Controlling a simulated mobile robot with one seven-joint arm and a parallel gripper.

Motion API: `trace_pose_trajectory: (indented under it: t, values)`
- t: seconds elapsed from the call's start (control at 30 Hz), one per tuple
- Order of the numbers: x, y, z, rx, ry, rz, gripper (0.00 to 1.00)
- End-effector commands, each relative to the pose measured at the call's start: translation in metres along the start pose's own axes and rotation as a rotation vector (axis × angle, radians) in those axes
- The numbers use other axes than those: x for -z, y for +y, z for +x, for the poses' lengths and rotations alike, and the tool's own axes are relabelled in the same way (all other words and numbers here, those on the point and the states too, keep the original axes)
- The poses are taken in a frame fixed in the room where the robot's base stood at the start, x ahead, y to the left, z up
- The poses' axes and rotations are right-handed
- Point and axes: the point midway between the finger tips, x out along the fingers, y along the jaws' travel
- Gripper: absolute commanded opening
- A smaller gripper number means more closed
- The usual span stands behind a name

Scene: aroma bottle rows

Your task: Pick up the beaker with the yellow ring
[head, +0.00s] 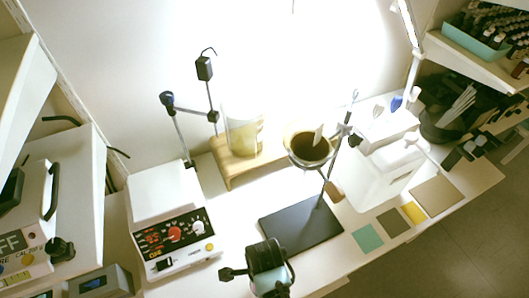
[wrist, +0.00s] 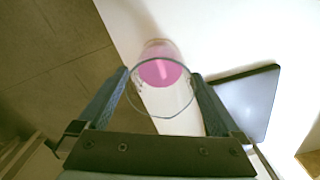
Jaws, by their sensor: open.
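A clear glass beaker (wrist: 160,72) with pink contents stands on the white bench in the wrist view, its round rim toward the camera. No yellow ring on it can be made out. My gripper (wrist: 160,77) is open, with one blue finger on each side of the beaker's rim; whether they touch the glass cannot be told. In the head view a dark part of my arm's end (head: 265,256) is at the bench's front, and no pink beaker shows there. Another glass vessel (head: 241,138) with yellowish contents stands on a wooden stand (head: 236,174).
A dark flat plate (wrist: 250,100) lies to the right of the beaker; it also shows in the head view (head: 302,224). A brown-filled funnel (head: 308,148) hangs above it. The bench edge and floor are at the wrist view's left.

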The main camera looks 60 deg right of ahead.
Motion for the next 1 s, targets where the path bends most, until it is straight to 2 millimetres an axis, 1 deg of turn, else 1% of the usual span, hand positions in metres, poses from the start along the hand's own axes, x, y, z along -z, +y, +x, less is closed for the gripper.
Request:
trace_pose_trajectory:
  t: [0.1, 0.2, 0.3, 0.5, 0.57, 0.6, 0.77, 0.8, 0.87, 1.0]
  values:
    - [0.001, 0.000, 0.018, -0.002, 0.001, 0.001, 1.00]
    - [0.000, 0.000, 0.028, -0.001, 0.001, 0.000, 1.00]
    - [0.000, 0.000, 0.032, 0.000, 0.000, 0.000, 1.00]
    - [0.000, 0.000, 0.032, 0.001, 0.000, 0.000, 1.00]
    - [0.000, 0.000, 0.032, 0.001, 0.000, 0.000, 0.91]
    - [0.000, 0.000, 0.032, 0.001, 0.000, 0.000, 0.84]
    - [0.000, 0.000, 0.032, 0.001, 0.000, 0.000, 0.55]
    - [0.000, 0.000, 0.032, 0.000, 0.000, 0.000, 0.48]
    - [0.000, 0.000, 0.032, 0.001, 0.000, 0.000, 0.37]
    - [0.000, 0.000, 0.032, 0.001, 0.000, 0.000, 0.12]
